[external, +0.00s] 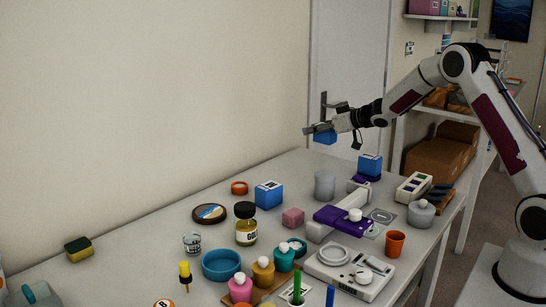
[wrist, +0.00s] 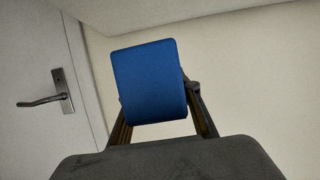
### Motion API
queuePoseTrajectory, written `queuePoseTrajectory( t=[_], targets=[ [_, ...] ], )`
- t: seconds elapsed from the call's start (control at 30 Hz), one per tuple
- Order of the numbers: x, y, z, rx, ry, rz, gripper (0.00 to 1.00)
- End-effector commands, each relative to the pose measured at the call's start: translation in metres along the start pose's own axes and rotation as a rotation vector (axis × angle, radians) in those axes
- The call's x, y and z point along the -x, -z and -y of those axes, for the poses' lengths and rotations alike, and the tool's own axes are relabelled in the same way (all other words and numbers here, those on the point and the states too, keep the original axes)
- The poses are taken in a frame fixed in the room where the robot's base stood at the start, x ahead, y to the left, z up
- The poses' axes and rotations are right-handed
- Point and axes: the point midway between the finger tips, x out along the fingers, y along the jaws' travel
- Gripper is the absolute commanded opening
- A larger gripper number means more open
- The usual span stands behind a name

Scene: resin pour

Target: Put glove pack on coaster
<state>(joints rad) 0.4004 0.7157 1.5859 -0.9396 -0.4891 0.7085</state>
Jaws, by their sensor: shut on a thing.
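My gripper (external: 316,130) is raised high above the far part of the table, near the door. It is shut on a plain blue block, which I take to be the glove pack (external: 325,138). In the wrist view the glove pack (wrist: 150,80) sits between the two fingers (wrist: 160,115), slightly tilted, with nothing under it in view. The coaster (external: 210,221) appears to be the dark round disc with a blue and tan picture, lying flat on the table. It is well below and left of my gripper in the external view.
A blue box (external: 268,195), a red ring (external: 239,187), a dark-lidded jar (external: 246,228) and a glass (external: 192,243) stand around the coaster. A second blue box (external: 370,164), a grey cylinder (external: 324,184) and a scale (external: 350,271) are farther right.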

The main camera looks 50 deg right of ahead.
Motion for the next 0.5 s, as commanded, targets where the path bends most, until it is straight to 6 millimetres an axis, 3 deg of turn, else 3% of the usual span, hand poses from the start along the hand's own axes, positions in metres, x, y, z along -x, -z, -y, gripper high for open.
queuePoseTrajectory(
  t=[0.27,0.5],
  targets=[
    [-0.005,0.002,0.019,0.01,0.023,0.0,0.14],
    [-0.018,0.007,0.076,0.038,0.092,0.0,0.14]
  ],
)
